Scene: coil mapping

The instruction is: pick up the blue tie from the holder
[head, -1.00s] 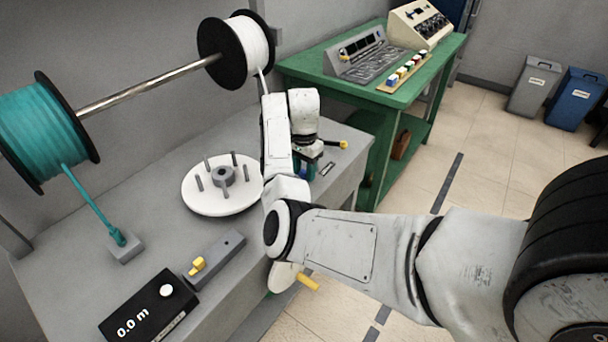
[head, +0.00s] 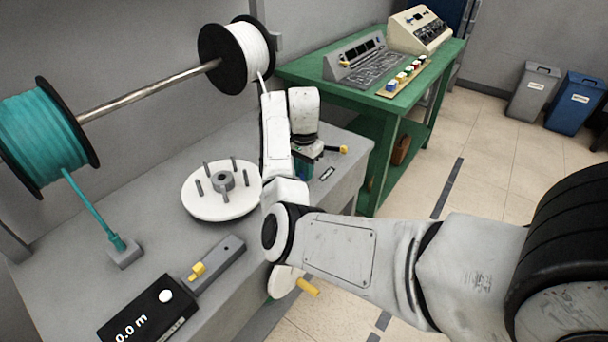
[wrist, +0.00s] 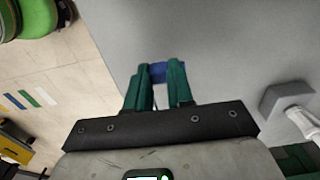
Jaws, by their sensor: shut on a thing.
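My gripper (wrist: 160,88) shows in the wrist view with two green fingers, shut on the blue tie (wrist: 158,69). The tie shows as a small blue piece between the fingertips, above the grey bench top (wrist: 215,45). In the head view my gripper (head: 304,170) is at the right end of the bench, mostly hidden behind my arm. The tie cannot be made out there, and I cannot make out the holder.
A white round plate with pegs (head: 222,205) stands left of my arm. A teal spool (head: 40,140) and a white spool (head: 252,52) hang on a rod. A length meter (head: 150,312) lies at the front. A green table (head: 350,88) stands behind.

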